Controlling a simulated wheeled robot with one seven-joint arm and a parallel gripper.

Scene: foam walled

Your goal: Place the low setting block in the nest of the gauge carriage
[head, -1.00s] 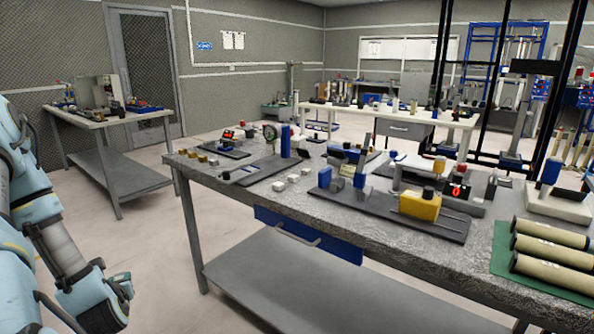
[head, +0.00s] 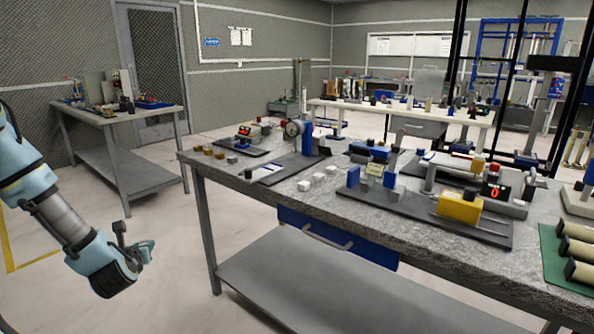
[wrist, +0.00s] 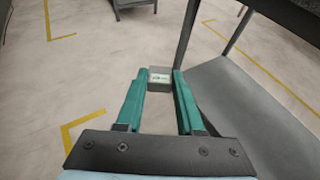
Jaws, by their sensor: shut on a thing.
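My gripper (head: 134,242) hangs over open floor at the left in the head view, well apart from the workbench. In the wrist view its green fingers (wrist: 160,85) are shut on a small grey block (wrist: 160,77) with a pale, marked top face, held at the fingertips. I take this as the low setting block. On the bench, a yellow block-like body (head: 460,207) sits on a dark plate with thin rods. A dial gauge (head: 293,130) stands on another dark plate. I cannot tell which fixture is the gauge carriage, and no nest can be made out.
The grey workbench (head: 410,240) has a blue drawer (head: 330,235) and a lower shelf. Several pale blocks (head: 318,178) and brass-coloured blocks (head: 208,151) lie on top. A red display (head: 494,192) reads 0. Another table (head: 110,120) stands behind left. Floor between them is clear.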

